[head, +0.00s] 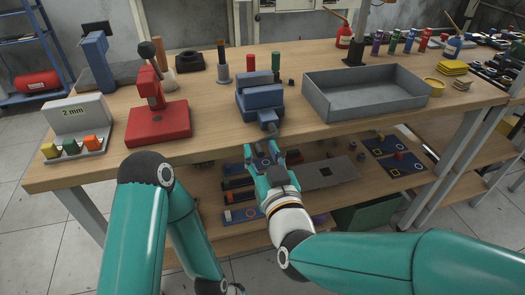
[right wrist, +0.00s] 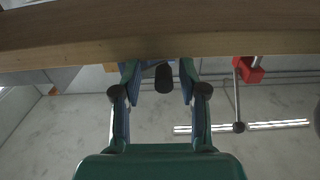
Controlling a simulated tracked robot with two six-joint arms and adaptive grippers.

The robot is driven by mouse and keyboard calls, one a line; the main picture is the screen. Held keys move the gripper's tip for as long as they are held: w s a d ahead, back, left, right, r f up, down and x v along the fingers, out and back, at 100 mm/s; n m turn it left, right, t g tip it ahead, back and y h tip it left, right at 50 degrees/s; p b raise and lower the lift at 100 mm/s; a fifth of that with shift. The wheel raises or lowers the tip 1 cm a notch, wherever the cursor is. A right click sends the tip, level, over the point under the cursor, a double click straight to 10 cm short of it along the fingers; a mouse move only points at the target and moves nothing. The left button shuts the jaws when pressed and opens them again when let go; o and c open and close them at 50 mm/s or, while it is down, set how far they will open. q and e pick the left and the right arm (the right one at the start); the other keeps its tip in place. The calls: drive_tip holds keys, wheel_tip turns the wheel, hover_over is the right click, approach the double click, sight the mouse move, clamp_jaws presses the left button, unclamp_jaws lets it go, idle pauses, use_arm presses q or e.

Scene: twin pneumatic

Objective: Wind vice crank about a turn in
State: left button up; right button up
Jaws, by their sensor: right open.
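The blue vice (head: 260,103) stands at the front edge of the wooden bench. Its grey crank (head: 272,127) sticks out at the front, over the edge. My right gripper (head: 264,153) is just below and in front of the crank, fingers pointing up toward it. In the right wrist view the right gripper (right wrist: 160,92) is open, with a dark round-ended knob (right wrist: 163,78) between its spread fingertips and a gap on both sides. The knob looks like the crank's handle. My left arm shows, but its gripper is out of view.
A red press (head: 158,115) and a white "2 mm" stand (head: 75,125) are on the bench left of the vice. A grey tray (head: 365,92) is to the right. A lower shelf (head: 320,205) with blue mats lies beneath the bench top.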

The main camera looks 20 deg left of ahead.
drive_tip(key=shift+a, duration=0.15)
clamp_jaws()
drive_tip(key=shift+m+b, duration=0.6)
drive_tip(key=shift+b, duration=0.55)
drive_tip(key=shift+r+m+b, duration=0.35)
drive_tip(key=shift+r+m, duration=0.05)
drive_tip(key=shift+m, duration=0.1)
unclamp_jaws()
drive_tip(key=shift+s, duration=0.15)
